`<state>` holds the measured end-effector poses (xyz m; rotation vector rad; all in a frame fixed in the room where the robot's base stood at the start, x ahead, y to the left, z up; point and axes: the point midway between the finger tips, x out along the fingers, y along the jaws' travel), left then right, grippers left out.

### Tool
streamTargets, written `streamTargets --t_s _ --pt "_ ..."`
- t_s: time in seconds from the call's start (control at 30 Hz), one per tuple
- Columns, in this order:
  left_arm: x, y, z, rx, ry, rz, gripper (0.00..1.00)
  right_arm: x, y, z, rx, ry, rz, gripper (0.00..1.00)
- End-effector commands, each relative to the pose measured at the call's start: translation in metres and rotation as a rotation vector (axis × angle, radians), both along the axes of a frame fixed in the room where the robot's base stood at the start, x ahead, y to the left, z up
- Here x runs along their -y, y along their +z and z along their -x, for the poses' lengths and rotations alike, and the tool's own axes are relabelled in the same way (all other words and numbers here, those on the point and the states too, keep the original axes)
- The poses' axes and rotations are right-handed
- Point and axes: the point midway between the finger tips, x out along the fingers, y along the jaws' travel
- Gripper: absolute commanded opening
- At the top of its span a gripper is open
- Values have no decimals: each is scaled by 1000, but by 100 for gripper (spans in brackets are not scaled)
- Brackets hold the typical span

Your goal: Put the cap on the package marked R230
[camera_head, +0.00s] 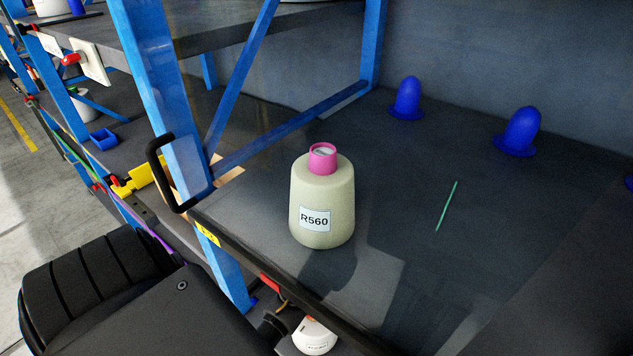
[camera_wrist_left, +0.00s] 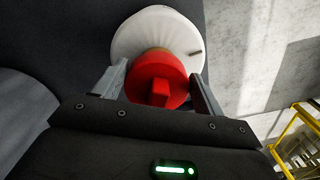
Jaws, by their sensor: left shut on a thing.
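In the left wrist view my left gripper (camera_wrist_left: 159,72) is shut on a red cap-like piece (camera_wrist_left: 158,82), with one finger on each side. A white rounded package (camera_wrist_left: 182,30) lies just beyond the red piece, close against it or joined to it; I cannot tell which. No marking shows on it. In the head view a cream package marked R560 (camera_head: 323,205) stands upright on the shelf with a pink piece (camera_head: 322,158) on its top. No R230 marking is readable. My right gripper is in neither view.
The dark shelf (camera_head: 400,260) has blue upright posts (camera_head: 155,80) at its left. Two blue pegs (camera_head: 407,98) (camera_head: 519,131) stand at the back. A thin green stick (camera_head: 446,206) lies right of the R560 package. A white labelled thing (camera_head: 313,337) shows below the shelf's front edge.

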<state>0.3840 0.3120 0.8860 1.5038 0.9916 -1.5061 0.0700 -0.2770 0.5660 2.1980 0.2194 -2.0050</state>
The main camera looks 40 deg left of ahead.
Motion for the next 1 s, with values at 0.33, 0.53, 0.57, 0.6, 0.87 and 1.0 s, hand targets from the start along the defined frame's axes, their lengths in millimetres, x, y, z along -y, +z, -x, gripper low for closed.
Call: streamTargets --t_s 0.33,0.53,0.57,0.6,0.87,1.0 --pt "0 -19 0 -1 -1 0 49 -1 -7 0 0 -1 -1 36" --pt "0 -25 0 -2 0 -1 49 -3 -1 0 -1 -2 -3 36" --pt "0 -26 0 -1 0 0 49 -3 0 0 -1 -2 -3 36" --pt "0 -27 0 -1 0 0 49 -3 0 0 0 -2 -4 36" --pt "0 -28 0 -1 0 0 49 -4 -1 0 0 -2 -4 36" --pt "0 -28 0 -1 0 0 49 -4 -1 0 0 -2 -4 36"
